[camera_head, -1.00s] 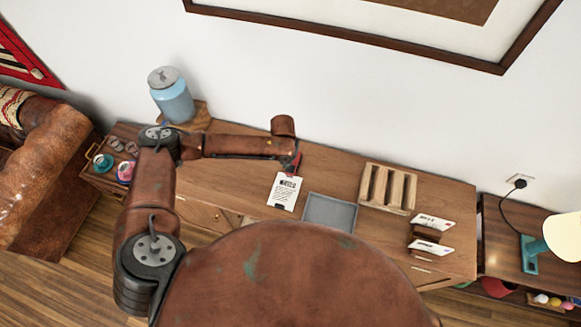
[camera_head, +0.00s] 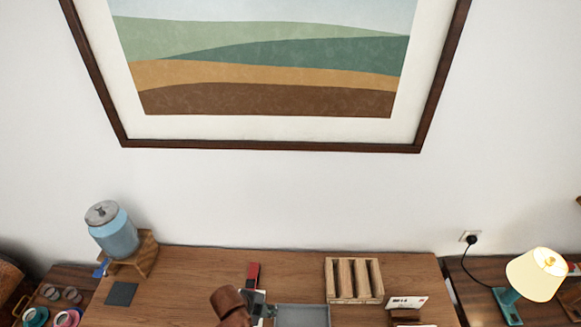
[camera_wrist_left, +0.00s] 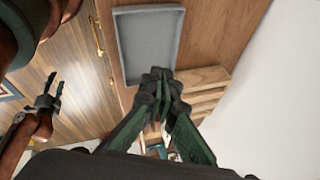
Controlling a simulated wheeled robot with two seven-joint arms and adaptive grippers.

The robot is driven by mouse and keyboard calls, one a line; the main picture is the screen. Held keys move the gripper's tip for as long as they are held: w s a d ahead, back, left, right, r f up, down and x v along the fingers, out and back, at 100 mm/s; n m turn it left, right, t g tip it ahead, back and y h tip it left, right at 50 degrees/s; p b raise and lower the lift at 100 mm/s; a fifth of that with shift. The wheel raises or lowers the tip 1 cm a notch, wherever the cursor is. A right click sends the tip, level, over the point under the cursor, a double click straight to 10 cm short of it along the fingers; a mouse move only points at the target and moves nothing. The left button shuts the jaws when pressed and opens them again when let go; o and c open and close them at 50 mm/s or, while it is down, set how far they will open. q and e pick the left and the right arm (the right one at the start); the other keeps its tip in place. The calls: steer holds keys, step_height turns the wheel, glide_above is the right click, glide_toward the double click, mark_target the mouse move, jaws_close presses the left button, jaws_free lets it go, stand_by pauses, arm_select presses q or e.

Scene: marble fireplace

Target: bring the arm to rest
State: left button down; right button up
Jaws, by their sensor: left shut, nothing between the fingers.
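My left gripper (camera_head: 267,311) is low in the head view, over the desk just left of the grey tray (camera_head: 325,317). Its brown wrist hides part of it there. In the left wrist view the dark green fingers of my left gripper (camera_wrist_left: 160,82) are shut together with nothing between them, in front of the grey tray (camera_wrist_left: 120,45). My right gripper (camera_wrist_left: 47,100) shows small at the left of the left wrist view; whether its fingers are open or shut is unclear.
A red object (camera_head: 253,273) lies on the desk (camera_head: 195,290) behind the left gripper. A blue jar (camera_head: 115,238) on a wooden stand is left. A lit lamp (camera_head: 535,274) is far right.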

arm_select(q)
steer(key=s+a+n+y, duration=0.2)
steer(key=s+a+n, duration=0.45)
steer(key=a, duration=0.35)
steer(key=s+a+n+y, duration=0.2)
steer(key=s+a+n, duration=0.4)
steer(key=a+n, duration=0.25)
steer(key=s+a+n+y, duration=0.2)
steer(key=s+a+n, duration=0.4)
steer(key=a, duration=0.5)
step_height(320, 180, down, 38)
steer(key=d+r+h+b, duration=0.1)
steer(key=d+b, duration=0.1)
steer(key=b, duration=0.8)
steer(key=s+f+b, duration=0.3)
steer(key=s+f, duration=0.4)
steer(key=f, duration=0.3)
steer(key=s+f+g+b, duration=0.1)
steer(key=s+f+b, duration=0.2)
steer(key=s+f, duration=0.4)
steer(key=s+f+m+g+b, duration=0.1)
steer(key=s+f+b, duration=0.3)
steer(key=f, duration=1)
steer(key=s, duration=0.3)
